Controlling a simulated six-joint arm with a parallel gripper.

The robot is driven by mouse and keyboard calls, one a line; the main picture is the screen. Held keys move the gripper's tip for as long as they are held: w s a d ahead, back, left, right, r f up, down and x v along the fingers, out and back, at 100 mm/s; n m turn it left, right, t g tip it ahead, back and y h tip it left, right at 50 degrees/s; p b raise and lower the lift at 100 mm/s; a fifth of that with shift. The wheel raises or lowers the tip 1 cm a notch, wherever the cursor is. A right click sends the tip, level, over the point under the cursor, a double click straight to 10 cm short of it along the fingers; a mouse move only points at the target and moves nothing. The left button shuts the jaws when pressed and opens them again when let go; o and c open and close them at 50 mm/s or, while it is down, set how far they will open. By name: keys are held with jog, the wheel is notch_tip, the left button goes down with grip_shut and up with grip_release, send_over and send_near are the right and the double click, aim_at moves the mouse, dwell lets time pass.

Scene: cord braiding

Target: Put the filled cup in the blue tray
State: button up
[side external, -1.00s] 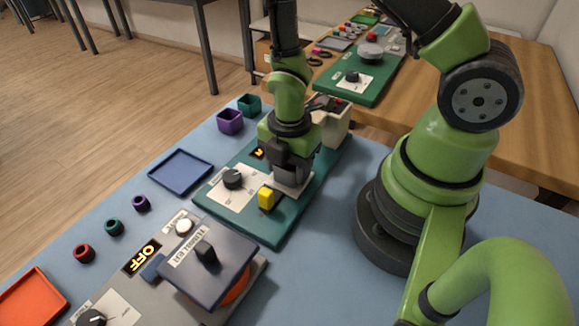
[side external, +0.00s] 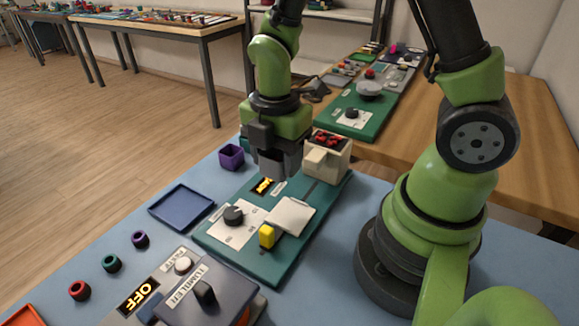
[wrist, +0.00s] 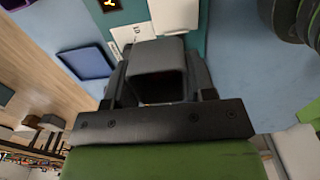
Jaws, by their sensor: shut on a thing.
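My gripper (side external: 277,158) is shut on a dark grey square cup (wrist: 157,54) and holds it above the green board, clear of the white pad (side external: 290,216). In the side view the fingers cover much of the cup. In the wrist view its open mouth faces the camera; the inside is dark, so the contents are hard to make out. The blue tray (side external: 181,207) lies flat and empty on the blue mat, left of the board and of my gripper. It also shows at the left in the wrist view (wrist: 86,62).
A purple cup (side external: 231,156) stands behind the tray. Several rings lie in front of the tray.

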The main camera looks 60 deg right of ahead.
jog(key=w+a+f, duration=0.2)
jog(key=w+a, duration=0.1)
jog(key=w, duration=0.7)
send_near(181, 207)
jog(key=shift+s+d+f, duration=0.2)
jog(key=shift+s+d, duration=0.3)
jog(key=shift+s, duration=0.05)
jog(key=shift+w+a+f, duration=0.2)
jog(key=shift+w+a, duration=0.2)
jog(key=shift+w+a+f, duration=0.1)
jog(key=shift+w+f, duration=0.05)
jog(key=shift+f, duration=2.6)
jog(key=shift+f, duration=0.25)
jog(key=o, duration=1)
